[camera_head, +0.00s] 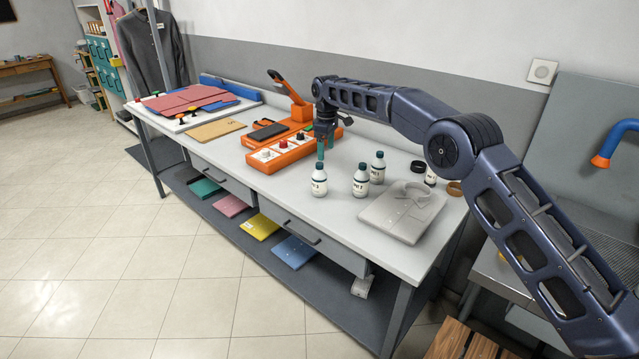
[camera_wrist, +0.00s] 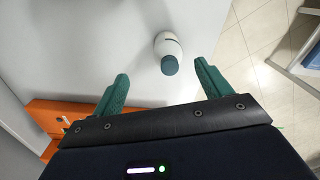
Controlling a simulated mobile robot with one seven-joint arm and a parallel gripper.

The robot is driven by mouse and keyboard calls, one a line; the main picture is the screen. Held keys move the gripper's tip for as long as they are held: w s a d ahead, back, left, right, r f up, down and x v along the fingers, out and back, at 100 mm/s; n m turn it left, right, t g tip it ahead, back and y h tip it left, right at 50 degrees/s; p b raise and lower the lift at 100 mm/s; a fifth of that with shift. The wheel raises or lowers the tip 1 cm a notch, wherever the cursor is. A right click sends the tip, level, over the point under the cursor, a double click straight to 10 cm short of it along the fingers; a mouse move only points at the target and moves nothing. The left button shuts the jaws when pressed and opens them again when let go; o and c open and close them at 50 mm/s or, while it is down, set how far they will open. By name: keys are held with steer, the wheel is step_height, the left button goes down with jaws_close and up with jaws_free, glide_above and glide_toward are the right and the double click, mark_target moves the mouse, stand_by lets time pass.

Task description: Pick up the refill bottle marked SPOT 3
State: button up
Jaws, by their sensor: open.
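Several white bottles with dark caps stand upright on the table (camera_head: 262,190). One bottle (camera_head: 319,183) is nearest the front edge, a second bottle (camera_head: 361,182) is to its right, and a third bottle (camera_head: 377,170) is just behind that. My gripper (camera_head: 323,146) is open above the table, behind the nearest bottle. In the wrist view a bottle (camera_wrist: 168,47) stands beyond my open green fingers (camera_wrist: 162,88), nothing between them.
A folded grey shirt (camera_head: 402,212) lies right of the bottles. An orange tray with knobs (camera_head: 280,155) is to the left of my gripper. A tan board (camera_head: 214,130) and folded red cloth (camera_head: 185,100) lie further left. The front strip of table left of the bottles is clear.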

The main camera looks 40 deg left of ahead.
mark_target(321, 164)
steer(key=shift+s+a+f, duration=0.5)
steer(key=shift+s+f, duration=0.15)
steer(key=shift+s, duration=0.05)
step_height(321, 164, down, 5)
steer(key=shift+f, duration=0.2)
steer(key=shift+s+a+f, duration=0.1)
steer(key=shift+a+f, duration=0.05)
steer(key=shift+f, duration=1.2)
steer(key=shift+s+a+f, duration=0.1)
steer(key=shift+f, duration=1.2)
steer(key=c, duration=1.2)
step_height(321, 164, up, 20)
steer(key=shift+r, duration=0.1)
steer(key=shift+c, duration=0.2)
